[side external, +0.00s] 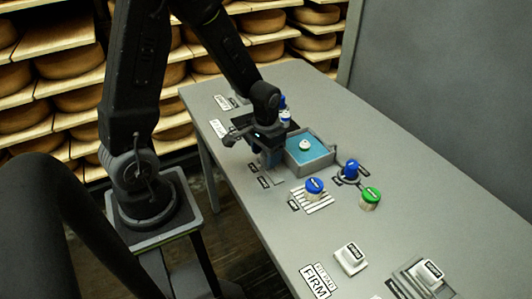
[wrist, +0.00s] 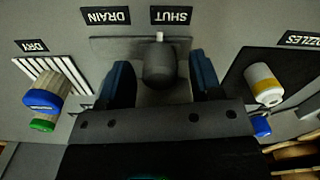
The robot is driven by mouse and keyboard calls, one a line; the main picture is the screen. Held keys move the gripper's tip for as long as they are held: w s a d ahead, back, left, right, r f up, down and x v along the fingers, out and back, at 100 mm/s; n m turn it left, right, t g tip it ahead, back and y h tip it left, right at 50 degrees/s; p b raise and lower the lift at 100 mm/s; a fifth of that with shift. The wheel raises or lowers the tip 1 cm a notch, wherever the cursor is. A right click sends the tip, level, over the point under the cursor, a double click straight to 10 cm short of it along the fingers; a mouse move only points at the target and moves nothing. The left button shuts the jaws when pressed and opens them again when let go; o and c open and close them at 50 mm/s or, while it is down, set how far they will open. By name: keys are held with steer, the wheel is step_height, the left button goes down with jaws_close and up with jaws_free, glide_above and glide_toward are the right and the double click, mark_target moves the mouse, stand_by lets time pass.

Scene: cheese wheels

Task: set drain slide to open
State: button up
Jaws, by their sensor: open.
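The drain slide is a dark grey knob (wrist: 158,62) on a grey plate (wrist: 112,45), with a small white mark behind it. In the wrist view the labels "DRAIN" (wrist: 105,16) and "SHUT" (wrist: 171,16) read upside down beside the plate, with "SHUT" nearly in line with the knob. My gripper (wrist: 161,78) is open, with one blue finger on each side of the knob and a gap visible on both sides. In the side view my gripper (side external: 270,158) is low over the table and hides most of the slide.
A blue basin (side external: 325,160) holding a small white item stands right beside my gripper. A blue-capped container (side external: 314,186) sits on the striped "DRY" rack. A green-capped container (side external: 370,197) is nearby. A yellow-and-white nozzle (wrist: 264,82) stands on a black pad (wrist: 238,72).

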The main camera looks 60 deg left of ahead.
steer(key=shift+f, duration=0.1)
steer(key=shift+c, duration=0.2)
jaws_close()
stand_by(0.4)
